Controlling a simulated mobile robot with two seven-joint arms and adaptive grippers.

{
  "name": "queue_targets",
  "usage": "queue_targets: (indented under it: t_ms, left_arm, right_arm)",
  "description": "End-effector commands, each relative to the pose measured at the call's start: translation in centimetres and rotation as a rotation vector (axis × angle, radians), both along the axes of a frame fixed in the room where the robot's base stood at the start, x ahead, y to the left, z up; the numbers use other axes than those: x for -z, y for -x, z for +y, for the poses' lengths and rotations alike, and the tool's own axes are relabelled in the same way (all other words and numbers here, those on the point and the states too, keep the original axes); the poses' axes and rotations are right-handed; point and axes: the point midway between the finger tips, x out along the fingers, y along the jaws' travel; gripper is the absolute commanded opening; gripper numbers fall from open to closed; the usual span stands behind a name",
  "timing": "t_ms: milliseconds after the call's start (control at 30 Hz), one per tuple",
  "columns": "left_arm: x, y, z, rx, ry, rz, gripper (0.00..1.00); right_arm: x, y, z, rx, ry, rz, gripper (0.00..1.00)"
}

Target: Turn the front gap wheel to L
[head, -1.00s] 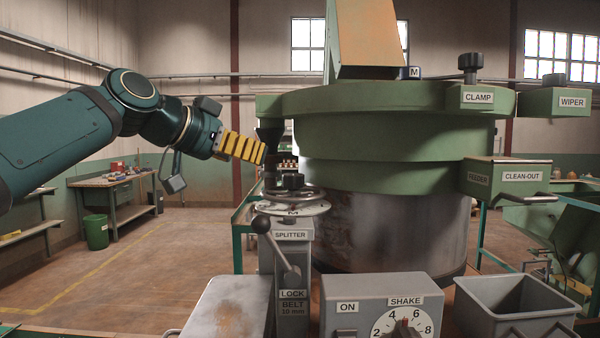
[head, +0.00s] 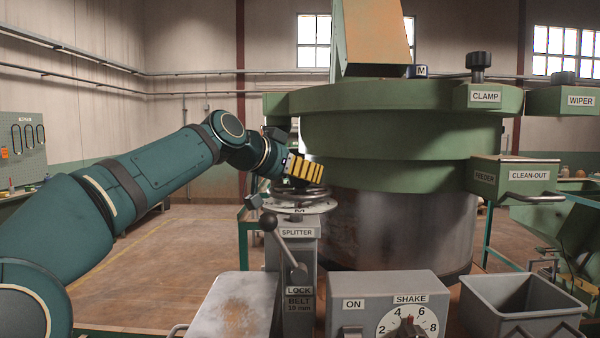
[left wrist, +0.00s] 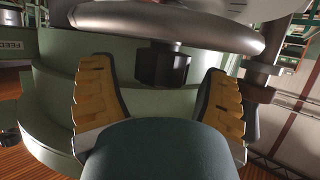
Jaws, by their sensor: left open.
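The gap wheel (head: 290,197) is a grey-rimmed handwheel lying flat above a pale dial (head: 320,207) on the grey post labelled SPLITTER (head: 297,232). The letter M shows at the dial's front edge; I see no L. My left gripper (head: 308,170), with yellow-striped fingers, is at the wheel, covering part of it. In the left wrist view the fingers of the gripper (left wrist: 160,95) are spread apart. The wheel's rim (left wrist: 170,25) crosses above them, and a dark faceted knob (left wrist: 163,66) shows between them. Contact cannot be told. My right gripper is out of view.
A lever with a black ball (head: 268,224) stands at the post's front, above the LOCK label. The large green hopper (head: 400,140) is close behind and right of the wheel. A SHAKE control box (head: 375,290) and a grey bin (head: 520,300) stand in front.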

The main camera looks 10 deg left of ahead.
Motion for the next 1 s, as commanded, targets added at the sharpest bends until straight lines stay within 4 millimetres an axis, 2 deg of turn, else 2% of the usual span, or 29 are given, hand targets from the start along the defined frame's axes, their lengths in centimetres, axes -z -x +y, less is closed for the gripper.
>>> queue_targets:
  t_ms: [333,367,400,533,1000]
  left_arm:
    - [0.14,-0.30,-0.20,0.000,0.001,-0.001,0.76]
    - [0.13,-0.29,-0.19,0.000,0.001,-0.001,0.70]
    - [0.13,-0.29,-0.19,0.000,0.001,-0.001,0.56]
    - [0.13,-0.28,-0.19,0.000,0.000,0.000,0.10]
    - [0.02,-0.19,-0.28,-0.048,0.000,-0.001,0.08]
  right_arm:
    - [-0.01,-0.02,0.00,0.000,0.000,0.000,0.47]
    - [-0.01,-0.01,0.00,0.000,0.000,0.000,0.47]
    - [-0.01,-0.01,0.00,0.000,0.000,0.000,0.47]
    - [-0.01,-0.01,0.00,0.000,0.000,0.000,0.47]
    - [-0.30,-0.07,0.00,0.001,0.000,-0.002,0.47]
